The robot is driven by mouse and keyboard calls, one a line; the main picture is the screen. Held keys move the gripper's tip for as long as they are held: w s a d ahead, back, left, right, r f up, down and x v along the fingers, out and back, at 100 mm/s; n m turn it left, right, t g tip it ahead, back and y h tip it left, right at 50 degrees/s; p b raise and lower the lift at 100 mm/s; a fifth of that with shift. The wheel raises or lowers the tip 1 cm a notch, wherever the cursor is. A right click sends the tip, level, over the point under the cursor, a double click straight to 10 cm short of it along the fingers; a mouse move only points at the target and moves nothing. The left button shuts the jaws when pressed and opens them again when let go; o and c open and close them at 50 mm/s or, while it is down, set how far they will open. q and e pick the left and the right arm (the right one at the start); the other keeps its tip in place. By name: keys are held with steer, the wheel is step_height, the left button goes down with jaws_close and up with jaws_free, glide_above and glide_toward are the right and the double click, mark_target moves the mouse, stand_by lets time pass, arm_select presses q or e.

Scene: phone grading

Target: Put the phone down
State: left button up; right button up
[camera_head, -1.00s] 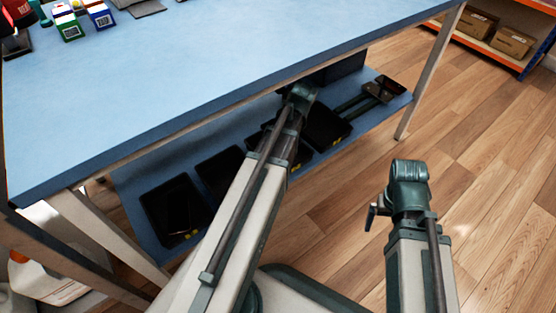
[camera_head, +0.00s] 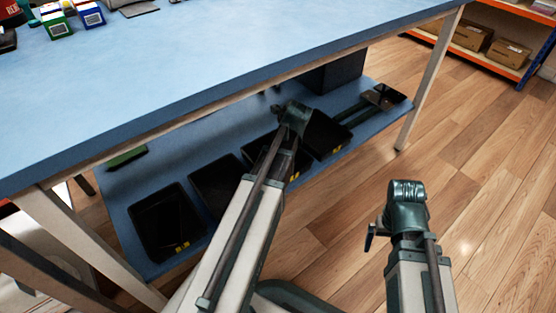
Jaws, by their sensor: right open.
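A small dark slab that looks like a phone (camera_head: 385,95) lies at the far right end of the lower shelf (camera_head: 115,190), by two dark bars. Black trays (camera_head: 168,222) with yellow marks stand along this shelf; whether phones lie in them is too dark to tell. My left arm reaches from the bottom middle to the shelf, its wrist over the trays; its jaws are not clear there. My right arm stands over the floor, apart from the shelf. Only a small dark part of my right gripper (camera_head: 372,237) shows beside it; it is open, with nothing seen in it.
The blue tabletop (camera_head: 220,70) overhangs the shelf and is mostly bare. Small boxes (camera_head: 90,15) stand at its far left. Table legs (camera_head: 425,90) flank the shelf. A rack with cartons (camera_head: 473,36) stands at the upper right. The wooden floor at right is clear.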

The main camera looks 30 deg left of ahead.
arm_select(q)
steer(key=shift+f+b, duration=1.65)
steer(key=shift+f, duration=0.15)
steer(key=shift+f, duration=0.25)
steer(key=o, duration=1.3)
steer(key=shift+r, duration=0.1)
steer(key=shift+r, duration=0.1)
steer(key=p+v, duration=1)
steer(key=v, duration=0.1)
steer(key=shift+r+p, duration=0.25)
steer(key=shift+p, duration=0.1)
steer(key=shift+s+d+r, duration=0.15)
steer(key=shift+d+r, duration=0.1)
steer(key=shift+f, duration=0.1)
